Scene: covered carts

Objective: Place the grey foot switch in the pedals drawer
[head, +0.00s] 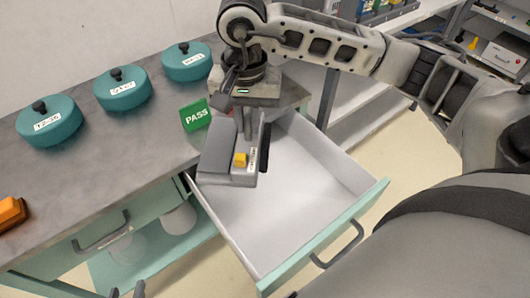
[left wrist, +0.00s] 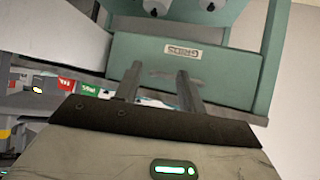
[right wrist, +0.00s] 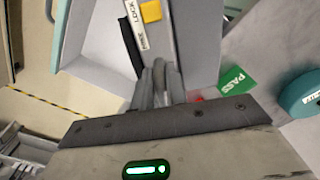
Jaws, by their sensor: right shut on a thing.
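The grey foot switch (head: 218,150) has a yellow block and a white label. My right gripper (head: 246,125) is shut on it and holds it over the back left of an open drawer (head: 290,205). The drawer has a white, empty-looking interior and a teal front; its name label is not visible. In the right wrist view the switch (right wrist: 184,25) sits at the fingertips (right wrist: 160,85). My left gripper (head: 128,291) shows only its tips at the bottom left. In the left wrist view its fingers (left wrist: 160,85) are apart and empty, before a drawer front labelled GRIDS (left wrist: 190,65).
Several teal lidded pots (head: 122,89) stand on the grey worktop (head: 85,160). A green PASS sign (head: 195,115) stands near the drawer's back left corner. An orange object (head: 11,213) lies at the left. A closed drawer (head: 105,238) is left of the open one.

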